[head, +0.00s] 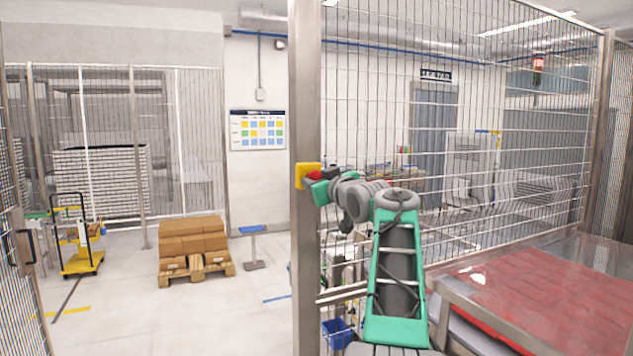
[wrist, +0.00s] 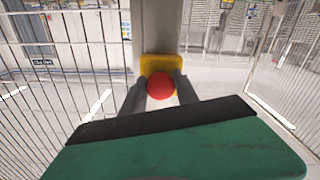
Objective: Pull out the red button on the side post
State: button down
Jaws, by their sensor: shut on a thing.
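The red button (wrist: 161,86) sits on a yellow box in the wrist view, between the two dark fingers of my gripper (wrist: 160,90). The fingers are shut on the button from both sides. The yellow box (wrist: 160,63) is fixed to the grey side post (wrist: 157,25). My arm hides the rest of the button there. How far out the button stands cannot be told.
Wire mesh fencing (head: 460,120) runs right of the post, close to my arm. A table with a red top (head: 560,290) is at the lower right. A pallet of boxes (head: 194,245) and a yellow trolley (head: 82,262) stand at the left, with open floor between.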

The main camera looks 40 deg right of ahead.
dwell(0.3)
jog(key=shift+s+a+b, duration=0.15)
jog(key=shift+s+b, duration=0.3)
jog(key=shift+b, duration=0.15)
jog(key=c, duration=1.1)
grip_release()
jog(key=shift+s, duration=0.2)
jog(key=shift+o, duration=1)
jog(key=b+v, duration=0.3)
jog(key=v, duration=0.4)
jog(key=shift+s, duration=0.35)
jog(key=shift+a, duration=0.15)
